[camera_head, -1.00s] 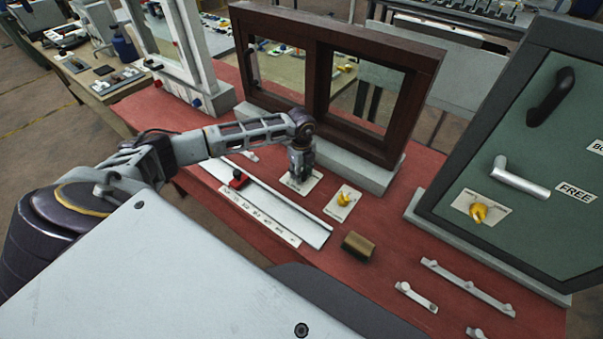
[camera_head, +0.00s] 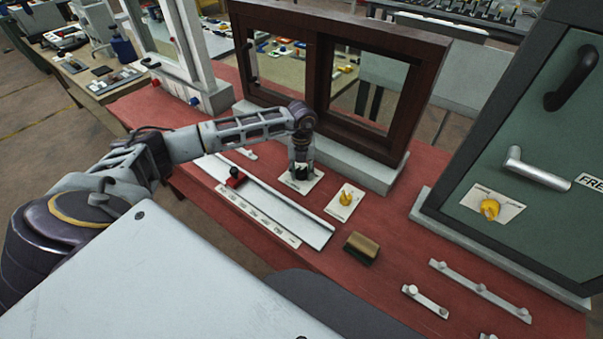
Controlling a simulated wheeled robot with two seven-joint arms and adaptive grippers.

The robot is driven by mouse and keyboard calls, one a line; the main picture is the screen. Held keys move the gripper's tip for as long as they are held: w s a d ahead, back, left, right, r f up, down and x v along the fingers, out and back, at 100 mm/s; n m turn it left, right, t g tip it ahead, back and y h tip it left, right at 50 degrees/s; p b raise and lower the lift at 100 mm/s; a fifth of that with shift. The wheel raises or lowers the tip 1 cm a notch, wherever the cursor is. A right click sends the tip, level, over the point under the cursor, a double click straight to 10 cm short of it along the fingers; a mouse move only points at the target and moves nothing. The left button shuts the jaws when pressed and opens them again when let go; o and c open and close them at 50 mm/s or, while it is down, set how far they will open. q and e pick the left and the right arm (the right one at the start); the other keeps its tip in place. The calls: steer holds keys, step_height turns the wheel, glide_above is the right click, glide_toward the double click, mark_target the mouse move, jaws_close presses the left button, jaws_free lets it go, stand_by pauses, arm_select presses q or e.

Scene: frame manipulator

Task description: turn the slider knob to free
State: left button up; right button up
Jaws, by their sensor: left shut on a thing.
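My left gripper (camera_head: 301,172) points straight down onto a white plate (camera_head: 313,183) on the red table, in front of the brown sliding window frame (camera_head: 317,100). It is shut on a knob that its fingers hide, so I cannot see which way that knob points. A second white plate with a yellow knob (camera_head: 346,197) lies just to the right, apart from the gripper. I cannot read the markings on either plate. My right gripper is not in view.
A brown block (camera_head: 361,247) sits in front. A green panel (camera_head: 545,150) with handles and a yellow knob (camera_head: 489,208) stands at the right. The red table (camera_head: 402,238) has bare patches between them.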

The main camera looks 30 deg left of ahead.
mark_target(301, 169)
arm_select(q)
steer(key=shift+f+m+b, duration=0.1)
steer(key=shift+m+b, duration=0.35)
steer(key=shift+m, duration=0.75)
steer(key=shift+m+b, duration=0.8)
steer(key=shift+m, duration=0.3)
steer(key=shift+m+b, duration=0.3)
steer(key=shift+m, duration=0.9)
steer(key=o, duration=1)
steer(key=shift+c, duration=0.2)
steer(key=shift+o, duration=0.3)
steer(key=shift+w+r, duration=0.1)
steer(key=shift+r, duration=0.45)
step_height(301, 169, up, 11)
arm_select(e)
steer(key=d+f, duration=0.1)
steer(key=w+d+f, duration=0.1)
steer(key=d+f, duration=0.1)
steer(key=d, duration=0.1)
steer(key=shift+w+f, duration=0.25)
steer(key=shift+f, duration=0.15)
